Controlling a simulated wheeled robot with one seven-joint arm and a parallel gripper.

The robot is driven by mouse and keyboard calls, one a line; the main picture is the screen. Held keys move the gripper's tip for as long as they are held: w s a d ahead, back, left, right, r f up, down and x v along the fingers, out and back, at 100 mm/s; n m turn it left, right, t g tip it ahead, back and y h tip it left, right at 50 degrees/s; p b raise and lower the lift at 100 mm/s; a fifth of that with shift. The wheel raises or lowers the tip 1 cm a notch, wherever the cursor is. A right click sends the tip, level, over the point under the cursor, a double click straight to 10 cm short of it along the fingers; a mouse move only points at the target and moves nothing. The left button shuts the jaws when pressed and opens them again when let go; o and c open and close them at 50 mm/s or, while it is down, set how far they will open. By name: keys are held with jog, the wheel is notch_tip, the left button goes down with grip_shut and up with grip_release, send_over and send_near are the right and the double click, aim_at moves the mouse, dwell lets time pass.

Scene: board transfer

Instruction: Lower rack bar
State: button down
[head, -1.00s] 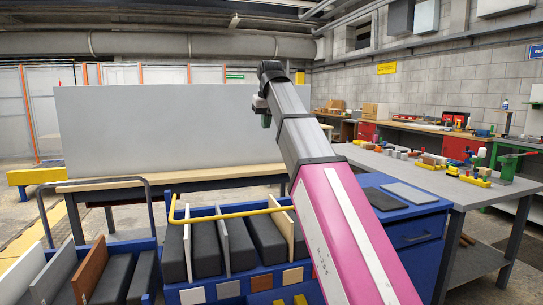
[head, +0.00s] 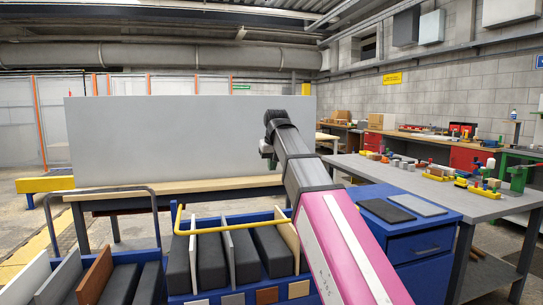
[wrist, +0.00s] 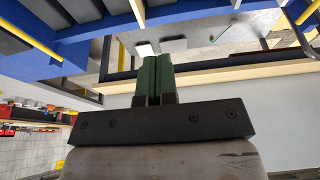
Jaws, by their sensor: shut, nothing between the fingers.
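The yellow rack bar (head: 235,230) runs across the front of a blue rack (head: 207,291) that holds dark blocks and upright boards. The bar has a bend at its left end and looks raised above the rack's front edge. My gripper (head: 265,150) is beyond and above the rack, in front of the large grey panel, apart from the bar. In the wrist view its green fingers (wrist: 155,75) are shut together with nothing between them. Part of a yellow bar (wrist: 30,35) shows at upper left there. The right end of the bar is partly hidden near my arm.
A large grey panel (head: 165,145) stands on a wooden-topped bench (head: 190,190) behind the rack. A blue cabinet (head: 420,245) and a grey table (head: 450,207) with small parts stand at right. A second rack with boards (head: 95,275) is at lower left.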

jog(key=shift+s+d+f, duration=0.1)
jog(key=shift+s+f, duration=0.15)
jog(key=shift+f, duration=0.25)
